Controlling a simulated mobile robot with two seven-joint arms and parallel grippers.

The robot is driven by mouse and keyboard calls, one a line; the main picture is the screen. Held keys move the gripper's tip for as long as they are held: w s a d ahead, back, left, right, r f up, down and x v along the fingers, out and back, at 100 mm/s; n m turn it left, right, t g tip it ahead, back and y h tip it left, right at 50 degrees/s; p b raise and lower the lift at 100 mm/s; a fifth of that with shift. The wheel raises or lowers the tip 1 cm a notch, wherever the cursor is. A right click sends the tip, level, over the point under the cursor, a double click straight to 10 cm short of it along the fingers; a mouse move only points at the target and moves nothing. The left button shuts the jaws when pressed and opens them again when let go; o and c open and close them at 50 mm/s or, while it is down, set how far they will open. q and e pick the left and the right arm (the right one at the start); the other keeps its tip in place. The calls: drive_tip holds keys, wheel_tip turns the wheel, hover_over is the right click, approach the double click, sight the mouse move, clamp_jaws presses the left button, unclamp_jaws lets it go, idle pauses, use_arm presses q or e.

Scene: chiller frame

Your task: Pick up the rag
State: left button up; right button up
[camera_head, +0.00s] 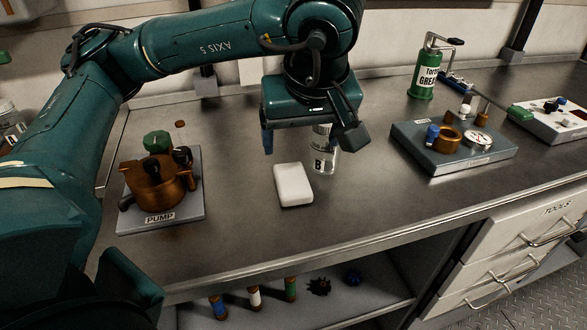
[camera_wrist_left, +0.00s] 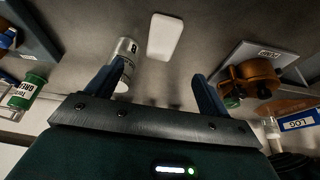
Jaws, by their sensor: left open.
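The rag (camera_head: 293,186) looks like a white, rounded, folded pad. It lies flat on the metal bench in the head view, and it also shows at the top of the left wrist view (camera_wrist_left: 165,37). My left gripper (camera_head: 309,143) is above the bench, behind the rag as the head view sees it. Its two fingers are apart with nothing between them, and it does not touch the rag. In the left wrist view the open fingers (camera_wrist_left: 158,72) sit below the rag in the picture. My right gripper is not in view.
A jar labelled B (camera_head: 323,155) stands close behind the rag, partly hidden by my gripper. A copper pump on a plate (camera_head: 162,188) is to the left. A gauge board (camera_head: 452,145) and green grease can (camera_head: 426,75) are to the right. Bench in front of the rag is clear.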

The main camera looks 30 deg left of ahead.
sight(293, 181)
use_arm(q)
drive_tip(key=x, duration=1.2)
drive_tip(key=shift+s+a+f, duration=0.15)
drive_tip(key=shift+s+f, duration=0.1)
drive_tip(key=shift+f, duration=0.15)
drive_tip(key=shift+c, duration=0.4)
drive_tip(key=c, duration=1)
